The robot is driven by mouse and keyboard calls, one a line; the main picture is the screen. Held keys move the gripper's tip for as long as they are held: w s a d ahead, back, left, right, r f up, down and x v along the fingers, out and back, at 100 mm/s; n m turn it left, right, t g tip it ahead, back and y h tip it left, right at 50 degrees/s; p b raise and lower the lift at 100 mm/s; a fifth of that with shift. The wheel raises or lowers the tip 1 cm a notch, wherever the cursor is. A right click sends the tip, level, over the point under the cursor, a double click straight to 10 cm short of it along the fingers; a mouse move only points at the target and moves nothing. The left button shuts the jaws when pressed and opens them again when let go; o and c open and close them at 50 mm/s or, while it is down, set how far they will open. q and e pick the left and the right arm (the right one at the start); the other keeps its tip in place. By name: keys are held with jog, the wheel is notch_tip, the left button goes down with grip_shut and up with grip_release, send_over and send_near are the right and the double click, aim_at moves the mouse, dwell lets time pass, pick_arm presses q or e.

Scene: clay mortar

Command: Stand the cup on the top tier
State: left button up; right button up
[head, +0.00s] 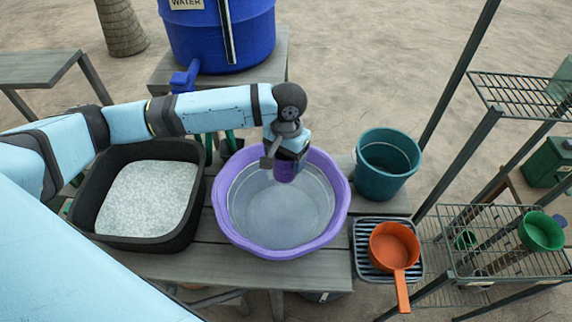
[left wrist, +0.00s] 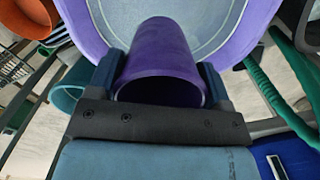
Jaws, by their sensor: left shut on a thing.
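A purple cup (head: 286,173) is in my left gripper (head: 285,158), over the back part of a purple basin. In the left wrist view the cup (left wrist: 161,55) sits between the two fingers (left wrist: 158,85), one on each side, with its dark open mouth facing the camera. The gripper's body hides part of the cup in the head view. The wire rack stands at the far right; its top tier (head: 520,92) is a dark mesh shelf with a green translucent item at its right edge. My right gripper is not in view.
The purple basin (head: 229,232), a black tub of white granules (head: 87,220) and a teal bucket (head: 388,178) stand on the bench. An orange pot (head: 393,245) sits on a drainer. The rack's lower tier (head: 490,215) holds green dishes. Rack posts rise beside it.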

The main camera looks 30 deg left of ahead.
pick_arm(q)
jog(key=shift+s+r+m+t, duration=0.15)
jog(key=shift+s+m+t, duration=0.25)
jog(key=shift+m, duration=0.4)
